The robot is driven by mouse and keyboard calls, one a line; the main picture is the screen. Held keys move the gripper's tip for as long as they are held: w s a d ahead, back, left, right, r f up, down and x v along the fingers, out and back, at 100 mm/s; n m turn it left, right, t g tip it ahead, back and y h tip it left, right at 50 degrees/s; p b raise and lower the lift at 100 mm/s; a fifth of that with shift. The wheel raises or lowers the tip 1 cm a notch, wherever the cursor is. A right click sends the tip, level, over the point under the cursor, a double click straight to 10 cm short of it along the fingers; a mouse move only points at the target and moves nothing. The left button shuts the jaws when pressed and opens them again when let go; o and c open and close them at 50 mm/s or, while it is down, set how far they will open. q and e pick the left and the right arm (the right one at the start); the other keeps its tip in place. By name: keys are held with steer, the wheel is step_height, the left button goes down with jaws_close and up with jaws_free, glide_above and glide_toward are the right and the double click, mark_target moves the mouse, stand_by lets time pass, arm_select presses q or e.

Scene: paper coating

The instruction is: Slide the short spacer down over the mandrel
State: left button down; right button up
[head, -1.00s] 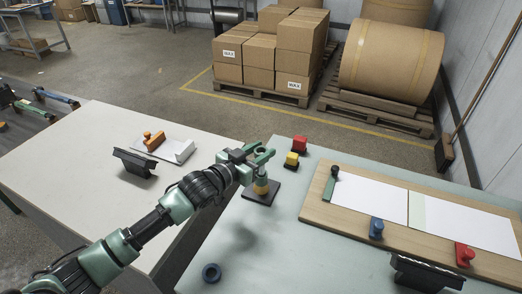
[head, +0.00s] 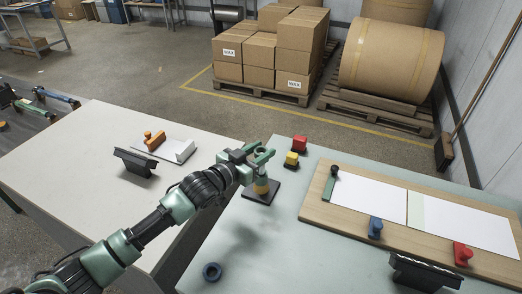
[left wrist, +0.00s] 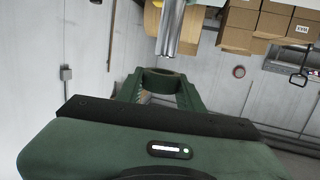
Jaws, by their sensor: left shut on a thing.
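My left gripper (head: 262,157) is above a dark square base (head: 262,192) near the left edge of the pale green table. In the left wrist view, my green fingers (left wrist: 162,92) are shut on a dark green ring, the short spacer (left wrist: 163,72). A shiny silver cylinder, the mandrel (left wrist: 171,28), reaches toward the ring. Its end shows apart from the ring in that view. In the head view the fingers hide most of the ring and mandrel. My right gripper is not in view.
Red (head: 300,143) and yellow (head: 291,159) blocks stand behind the base. A wooden board (head: 315,207) with white sheets is to the right. A black tool (head: 425,272) lies in front of it.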

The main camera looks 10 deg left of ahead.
arm_select(q)
steer(key=shift+f+b, duration=1.25)
steer(key=shift+f, duration=0.8)
steer(key=c, duration=0.8)
jaws_free()
steer(key=shift+c, duration=0.2)
steer(key=shift+s+a, duration=0.25)
steer(key=shift+s, duration=0.2)
steer(key=b+v, duration=0.1)
steer(key=v, duration=0.5)
steer(key=shift+s, duration=0.35)
steer(key=shift+a+r, duration=0.15)
steer(key=shift+r, duration=0.05)
